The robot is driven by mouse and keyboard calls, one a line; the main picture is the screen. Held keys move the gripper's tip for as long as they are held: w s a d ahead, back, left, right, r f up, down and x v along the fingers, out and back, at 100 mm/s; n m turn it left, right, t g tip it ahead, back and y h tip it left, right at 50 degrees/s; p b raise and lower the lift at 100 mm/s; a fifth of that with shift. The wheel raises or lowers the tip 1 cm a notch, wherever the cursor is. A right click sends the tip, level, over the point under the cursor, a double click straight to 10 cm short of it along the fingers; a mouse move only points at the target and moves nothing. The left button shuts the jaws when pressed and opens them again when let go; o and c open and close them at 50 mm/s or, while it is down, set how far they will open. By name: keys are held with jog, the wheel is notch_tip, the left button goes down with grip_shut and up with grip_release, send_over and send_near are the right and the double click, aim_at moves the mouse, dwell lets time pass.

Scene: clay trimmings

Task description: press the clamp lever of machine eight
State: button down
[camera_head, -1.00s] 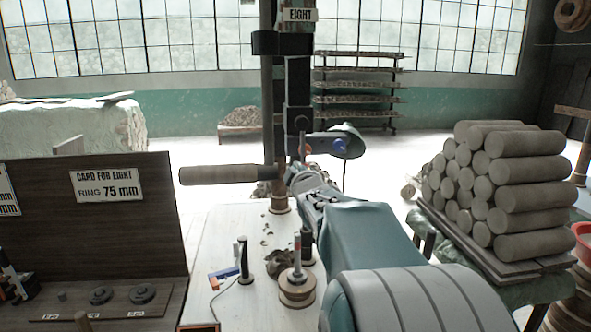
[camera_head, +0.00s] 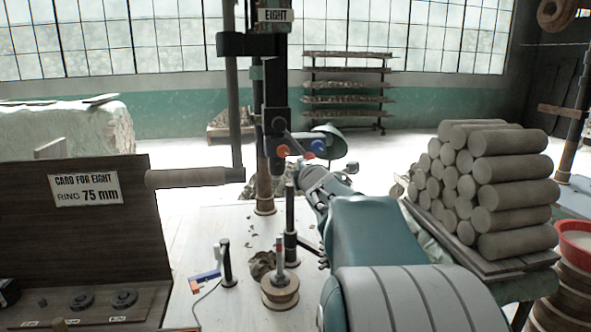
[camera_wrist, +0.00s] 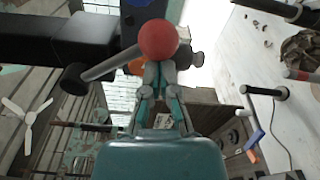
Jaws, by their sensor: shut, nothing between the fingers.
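Machine eight is a dark upright column (camera_head: 276,95) with an "EIGHT" sign (camera_head: 276,15), standing on a pale table. A short grey lever (camera_wrist: 115,64) with a red ball knob (camera_wrist: 158,38) shows large in the wrist view. A horizontal handle with a pale grip (camera_head: 190,177) reaches left from the column. Orange (camera_head: 283,151) and blue (camera_head: 317,146) round parts sit low on the column. My gripper (camera_wrist: 158,70) is shut and empty, its fingertips close to the red knob. I cannot tell whether they touch it. In the head view my arm partly hides the gripper.
On the table (camera_head: 205,285) stand a wooden spool with a post (camera_head: 280,290), a black-handled tool (camera_head: 226,265) and a black post (camera_head: 290,222). A dark board with a "RING 75 mm" card (camera_head: 86,188) is at left; stacked clay cylinders (camera_head: 490,180) are at right.

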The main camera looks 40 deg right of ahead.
jog(key=r+n, duration=0.1)
jog(key=s+d+n, duration=0.1)
jog(key=shift+s+d+r+n, duration=0.1)
jog(key=shift+d+r+n, duration=0.2)
jog(key=shift+r+n, duration=0.1)
jog(key=r+n, duration=0.1)
jog(key=d+n, duration=0.1)
jog(key=shift+s+d+r+n, duration=0.2)
jog(key=shift+s+r+n, duration=0.1)
jog(key=shift+s+r, duration=0.1)
jog(key=shift+s+d+r+n+g, duration=0.1)
jog(key=shift+d+r+n+g, duration=0.1)
jog(key=shift+r+n, duration=0.3)
jog(key=shift+s+d+r+n+g, duration=0.1)
jog(key=shift+d+r+n, duration=0.15)
jog(key=shift+n, duration=0.35)
jog(key=shift+s+d+r+n+h, duration=0.1)
jog(key=shift+r+n+h, duration=0.05)
jog(key=shift+r+n, duration=0.35)
jog(key=shift+s+d+r+n+h, duration=0.1)
jog(key=shift+r+n+h, duration=0.05)
jog(key=shift+r+n, duration=0.35)
jog(key=shift+w+f, duration=0.1)
